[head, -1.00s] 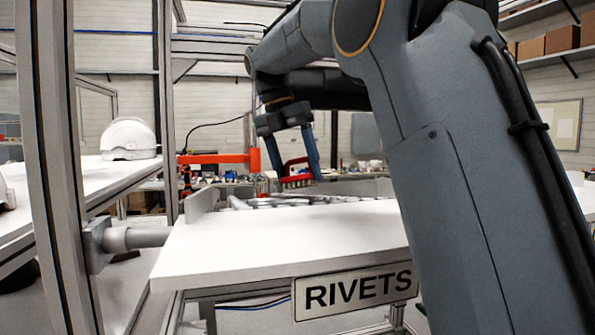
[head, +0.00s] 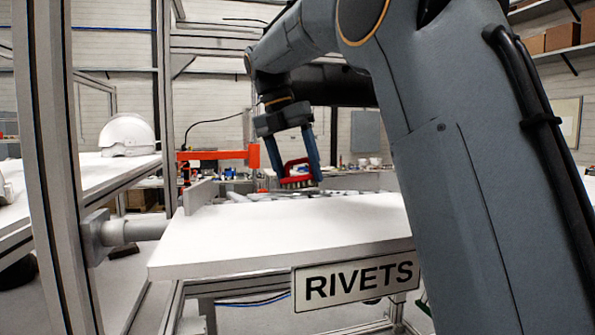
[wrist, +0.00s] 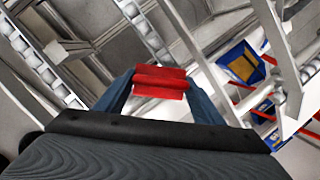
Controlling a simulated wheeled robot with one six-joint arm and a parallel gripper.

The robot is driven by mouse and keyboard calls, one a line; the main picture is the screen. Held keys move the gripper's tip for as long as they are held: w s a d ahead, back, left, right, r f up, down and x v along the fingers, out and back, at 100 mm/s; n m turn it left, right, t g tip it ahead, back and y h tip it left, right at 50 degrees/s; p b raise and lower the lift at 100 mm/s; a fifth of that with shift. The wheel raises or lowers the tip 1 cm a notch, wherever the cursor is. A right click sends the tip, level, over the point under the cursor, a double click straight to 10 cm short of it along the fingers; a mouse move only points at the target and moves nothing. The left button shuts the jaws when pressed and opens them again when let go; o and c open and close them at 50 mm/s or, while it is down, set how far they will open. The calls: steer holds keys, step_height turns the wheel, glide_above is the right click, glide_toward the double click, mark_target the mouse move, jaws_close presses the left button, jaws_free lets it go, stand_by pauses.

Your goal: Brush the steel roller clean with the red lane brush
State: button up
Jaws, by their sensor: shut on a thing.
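My gripper (head: 298,168) is shut on the red lane brush (head: 296,174), whose pale bristles point down. The brush is held above the far side of the white table, over a row of grey steel rollers (head: 240,197). The rollers are partly hidden by the table top, so I cannot tell which one is to be cleaned or whether the bristles touch it. In the wrist view the red brush (wrist: 160,82) sits between the two blue-grey fingers. Its bristles are hidden there.
The white table top (head: 280,235) carries a RIVETS sign (head: 358,280) at its front edge. An orange bracket (head: 220,155) stands behind at left. A white helmet shell (head: 128,135) lies on the left bench. A metal post (head: 52,150) rises in the left foreground.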

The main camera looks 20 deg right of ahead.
mark_target(285, 181)
steer(key=shift+s+f, duration=0.1)
steer(key=shift+f, duration=0.1)
steer(key=shift+a, duration=0.1)
steer(key=a+p, duration=0.2)
steer(key=a, duration=0.1)
steer(key=shift+r+p, duration=0.15)
steer(key=shift+p, duration=0.2)
steer(key=shift+a+f+p, duration=0.2)
steer(key=shift+a+p, duration=1.15)
steer(key=shift+a, duration=0.8)
steer(key=shift+d+f, duration=0.15)
steer(key=shift+d, duration=1.85)
steer(key=shift+d, duration=1.8)
steer(key=shift+w+r, duration=0.35)
steer(key=shift+r, duration=0.65)
steer(key=shift+w+r, duration=0.35)
steer(key=shift+r, duration=0.7)
steer(key=shift+w+r, duration=0.35)
steer(key=shift+r, duration=0.65)
